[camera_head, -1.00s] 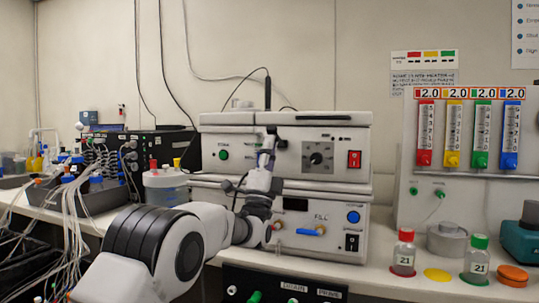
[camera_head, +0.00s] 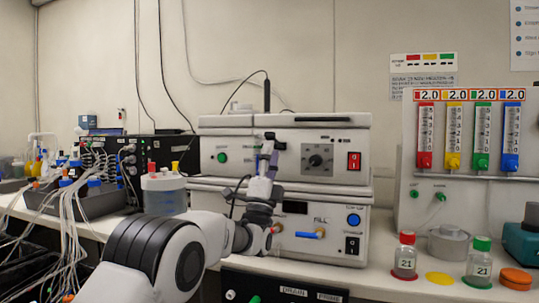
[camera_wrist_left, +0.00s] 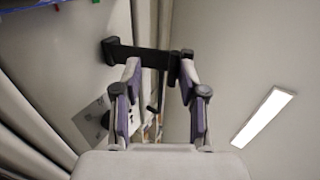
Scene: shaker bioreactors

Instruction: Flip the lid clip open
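The white two-part device (camera_head: 340,122) stands on the bench, with a lid-like upper section over a lower front panel. My left gripper (camera_head: 270,146) points upward in front of its upper section, near the dark piece at the front edge. In the left wrist view my left gripper (camera_wrist_left: 160,66) has its two purple-grey fingers spread apart. A black bar, perhaps the lid clip (camera_wrist_left: 152,57), runs across the view at the fingertips. I cannot tell whether the fingers touch it. My right gripper is not in view.
A blue-grey lidded container (camera_head: 165,195) stands left of the device, by a tube-filled tray (camera_head: 98,203). At right are a red-capped bottle (camera_head: 405,258), a green-capped bottle (camera_head: 478,265) and a flowmeter panel (camera_head: 465,195). A power button (camera_head: 354,161) sits right of the gripper.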

